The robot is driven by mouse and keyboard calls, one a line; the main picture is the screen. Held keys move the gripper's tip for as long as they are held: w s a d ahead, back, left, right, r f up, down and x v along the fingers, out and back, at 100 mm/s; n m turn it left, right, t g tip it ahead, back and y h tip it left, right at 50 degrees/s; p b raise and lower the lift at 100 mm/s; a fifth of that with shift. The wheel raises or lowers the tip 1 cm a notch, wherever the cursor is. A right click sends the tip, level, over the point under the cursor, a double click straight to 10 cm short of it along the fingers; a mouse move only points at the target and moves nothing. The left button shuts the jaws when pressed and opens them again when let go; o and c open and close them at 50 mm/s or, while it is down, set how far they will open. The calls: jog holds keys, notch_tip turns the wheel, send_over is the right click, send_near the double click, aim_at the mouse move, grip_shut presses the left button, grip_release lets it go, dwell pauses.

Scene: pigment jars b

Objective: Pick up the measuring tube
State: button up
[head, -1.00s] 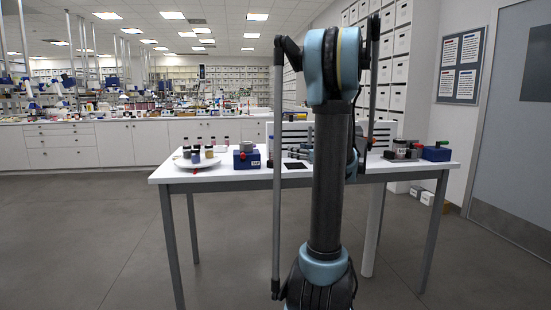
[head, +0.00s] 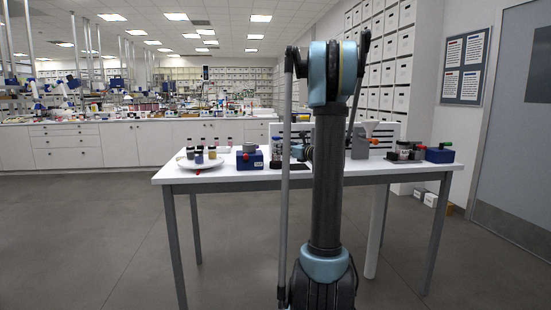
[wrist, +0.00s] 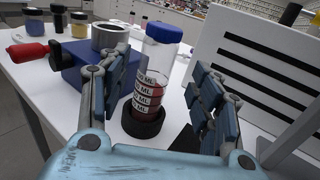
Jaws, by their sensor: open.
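The measuring tube (wrist: 153,75) stands upright in the wrist view, with a blue cap, a clear upper part, white ML labels and dark red contents. Its foot sits in a black round base (wrist: 143,121) on the white table. My gripper (wrist: 165,85) is open, with one blue finger on each side of the tube. The left finger is close to the tube and the right one is farther off; I cannot tell whether either touches it. In the head view my own arm hides much of the gripper area.
A blue block (wrist: 82,66) with a grey ring (wrist: 110,36) on top stands just left of the tube. A red object (wrist: 28,52) lies farther left. A white slotted panel (wrist: 255,65) rises at the right. Several jars stand on a round plate (head: 185,162).

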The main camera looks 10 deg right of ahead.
jog(key=shift+x, duration=2.65)
jog(key=shift+s+a+f, duration=0.1)
jog(key=shift+c, duration=0.6)
jog(key=c, duration=1.2)
